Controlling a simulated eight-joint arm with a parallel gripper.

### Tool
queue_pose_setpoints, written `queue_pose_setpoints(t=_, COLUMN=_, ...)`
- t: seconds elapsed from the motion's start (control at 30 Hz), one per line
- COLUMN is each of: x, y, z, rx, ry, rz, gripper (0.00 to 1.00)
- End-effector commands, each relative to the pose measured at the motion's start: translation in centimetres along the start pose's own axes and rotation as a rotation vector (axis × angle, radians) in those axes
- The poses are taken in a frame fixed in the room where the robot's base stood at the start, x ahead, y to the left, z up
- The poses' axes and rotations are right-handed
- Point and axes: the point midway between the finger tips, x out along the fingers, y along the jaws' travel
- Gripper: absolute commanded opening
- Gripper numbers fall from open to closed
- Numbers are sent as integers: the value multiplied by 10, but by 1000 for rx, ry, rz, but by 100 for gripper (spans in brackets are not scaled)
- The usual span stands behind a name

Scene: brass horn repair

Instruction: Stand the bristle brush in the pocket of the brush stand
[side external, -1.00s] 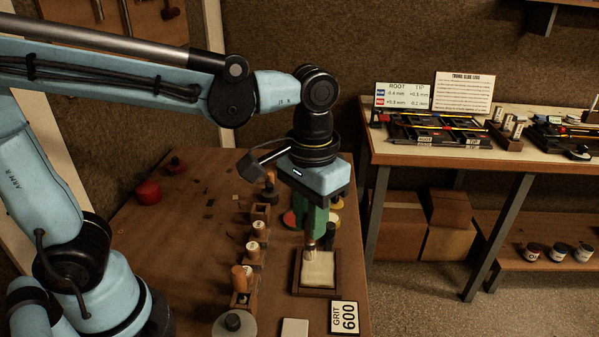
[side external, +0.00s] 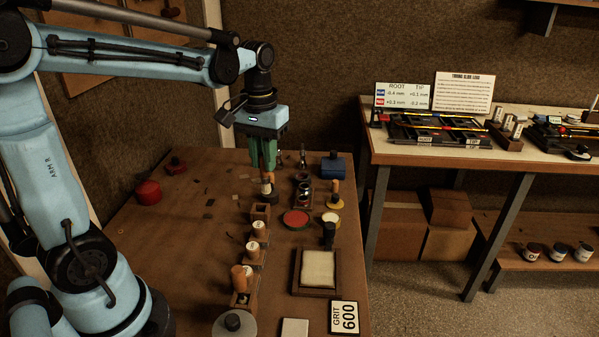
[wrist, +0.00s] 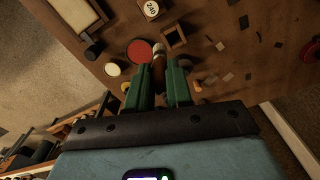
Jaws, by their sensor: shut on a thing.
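My gripper (side external: 263,166) is shut on the bristle brush (wrist: 158,58), whose brown lower part shows below the green fingers. In the side view the brush (side external: 267,178) hangs roughly upright over the far part of the bench, and a dark thing there overlaps its lower end. A small open-topped wooden block with an empty square pocket (side external: 260,211), which looks like the brush stand, is nearer the camera than the brush. In the wrist view this block (wrist: 174,38) is just right of the brush and apart from it. The fingers hide the brush's upper part.
A framed cream pad (side external: 317,268) and a GRIT 600 card (side external: 344,317) lie to the right. A red disc (side external: 295,219), a blue box (side external: 334,166) and a red pot (side external: 148,192) stand around. Small dark scraps lie left.

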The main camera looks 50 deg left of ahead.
Motion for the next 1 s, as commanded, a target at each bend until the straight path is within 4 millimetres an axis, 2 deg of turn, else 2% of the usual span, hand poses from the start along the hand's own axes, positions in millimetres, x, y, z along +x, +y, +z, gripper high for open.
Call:
queue_pose_setpoints(t=0.1, x=0, y=-18, z=-7, rx=-39, ry=1, rz=0, gripper=0)
queue_pose_setpoints(t=0.2, x=0, y=-25, z=-9, rx=-53, ry=1, rz=0, gripper=0)
queue_pose_setpoints(t=0.67, x=3, y=-26, z=-10, rx=-54, ry=1, rz=0, gripper=0)
queue_pose_setpoints(t=1.0, x=28, y=-25, z=-9, rx=-54, ry=1, rz=0, gripper=0)
